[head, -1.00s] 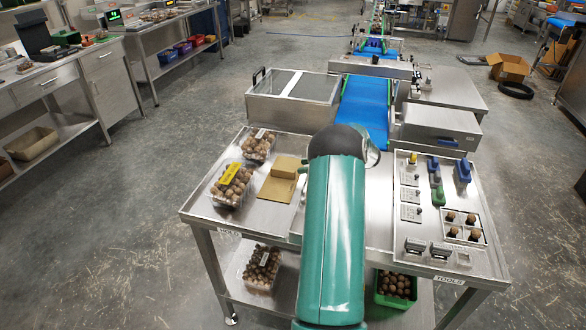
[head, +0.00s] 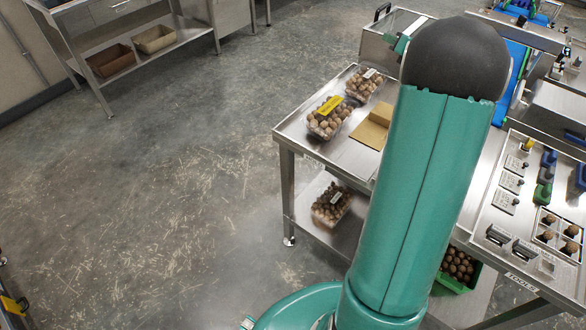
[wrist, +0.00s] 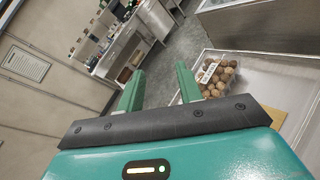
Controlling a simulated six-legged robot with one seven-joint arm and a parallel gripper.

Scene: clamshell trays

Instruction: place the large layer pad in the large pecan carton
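A flat brown cardboard pad (head: 368,134) lies on the left part of the steel table, with a smaller brown piece (head: 381,113) at its far edge. A brown corner (wrist: 274,116) shows in the wrist view. A clear clamshell with a yellow label (head: 330,118) holds round brown nuts left of the pad. Another clamshell with a white label (head: 363,84) stands behind it. I cannot tell which carton is the pecan one. My gripper (wrist: 159,82) is open and empty, its green fingers apart. In the head view my arm hides most of it.
A third nut clamshell (head: 331,203) and a green crate of nuts (head: 457,270) stand on the lower shelf. Stamps and tools fill a tray (head: 482,222) at right. A steel box (head: 378,45) stands behind the table. The floor at left is clear.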

